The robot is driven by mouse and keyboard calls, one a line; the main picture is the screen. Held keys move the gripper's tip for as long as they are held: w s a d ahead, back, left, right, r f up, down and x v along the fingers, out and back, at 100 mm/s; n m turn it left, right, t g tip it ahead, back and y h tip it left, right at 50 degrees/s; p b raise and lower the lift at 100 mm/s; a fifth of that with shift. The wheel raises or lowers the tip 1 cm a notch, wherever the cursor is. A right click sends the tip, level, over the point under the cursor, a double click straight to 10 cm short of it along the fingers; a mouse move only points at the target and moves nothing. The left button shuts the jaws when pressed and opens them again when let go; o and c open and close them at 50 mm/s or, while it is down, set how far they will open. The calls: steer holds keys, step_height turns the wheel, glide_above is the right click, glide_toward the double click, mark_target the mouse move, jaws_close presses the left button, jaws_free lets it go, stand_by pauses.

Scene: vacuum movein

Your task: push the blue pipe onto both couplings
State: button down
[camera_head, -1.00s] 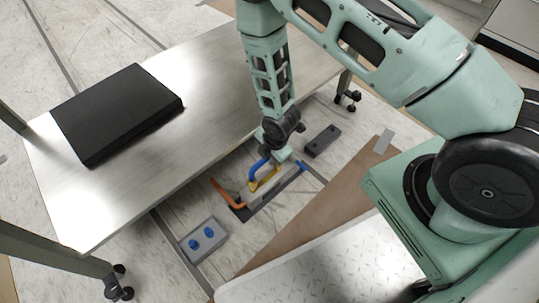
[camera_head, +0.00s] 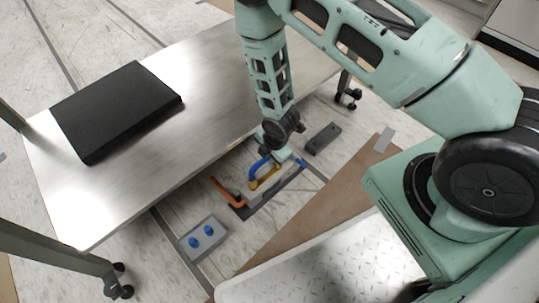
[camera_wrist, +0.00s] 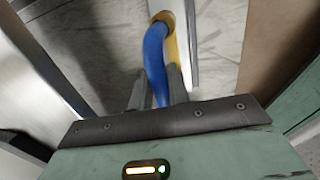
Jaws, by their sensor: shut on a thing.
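The blue pipe (camera_head: 257,167) is a curved tube below the end of my arm in the head view. My gripper (camera_wrist: 158,92) is shut on the blue pipe (camera_wrist: 155,60) in the wrist view, with one finger on each side of it. A yellow pipe (camera_head: 265,178) stands close beside it and also shows in the wrist view (camera_wrist: 171,50). An orange pipe (camera_head: 227,192) stands to the left on the same dark rack (camera_head: 255,207). Two blue couplings (camera_head: 194,243) (camera_head: 209,230) stick up from a grey plate (camera_head: 190,256) on the floor, lower left of my gripper.
A steel table (camera_head: 150,175) with a black box (camera_head: 115,108) on it stands to the left; its edge runs close beside the rack and plate. A dark grey block (camera_head: 323,138) lies on the floor to the right. Brown floor (camera_head: 325,205) lies in front.

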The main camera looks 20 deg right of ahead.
steer(key=shift+f, duration=0.75)
stand_by(0.8)
steer(key=shift+f, duration=0.25)
stand_by(2.5)
steer(key=c, duration=1.3)
jaws_free()
steer(key=shift+o, duration=0.2)
steer(key=shift+p, duration=0.3)
steer(key=s+d+r+p, duration=0.1)
steer(key=s+r+p, duration=0.2)
steer(key=r, duration=1.4)
steer(key=p, duration=0.4)
steer(key=shift+s+p, duration=0.15)
steer(key=shift+p, duration=0.15)
steer(key=shift+c, duration=0.3)
